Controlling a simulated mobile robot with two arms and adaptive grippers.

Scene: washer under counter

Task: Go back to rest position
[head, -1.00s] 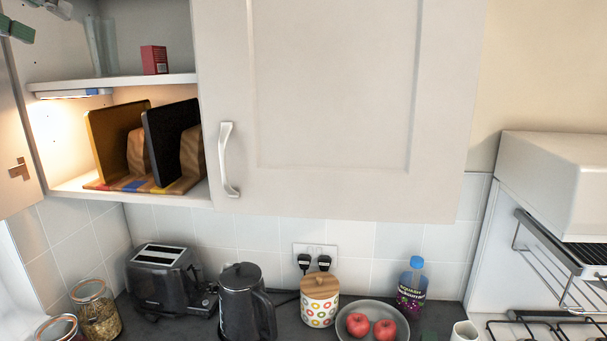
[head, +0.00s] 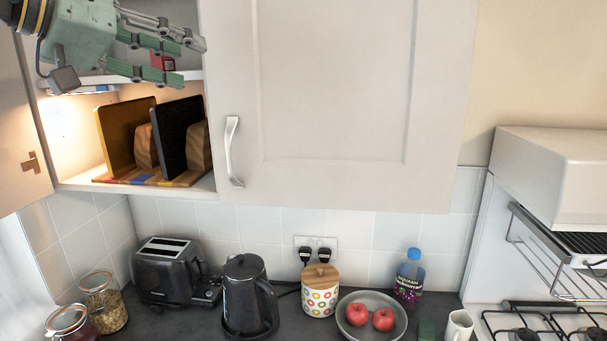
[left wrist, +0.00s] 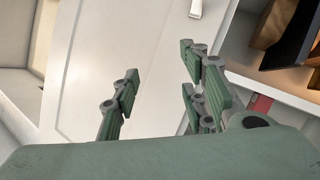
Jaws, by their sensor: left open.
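My left gripper (head: 178,55) is at the top left of the head view, in front of the open part of the wall cabinet. Its green fingers point right and are spread apart with nothing between them. The fingers also show in the left wrist view (left wrist: 160,95), apart and empty, in front of a white cabinet door (left wrist: 125,60). The small red box (head: 163,63) on the upper shelf is partly hidden behind the fingers. My right gripper is not in either view.
The closed cabinet door (head: 335,90) has a handle (head: 233,152). Chopping boards (head: 180,135) stand in a rack on the lower shelf. Below are a toaster (head: 168,270), kettle (head: 249,298), patterned jar (head: 319,297), apple bowl (head: 352,328), bottle (head: 409,280) and hob (head: 545,322).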

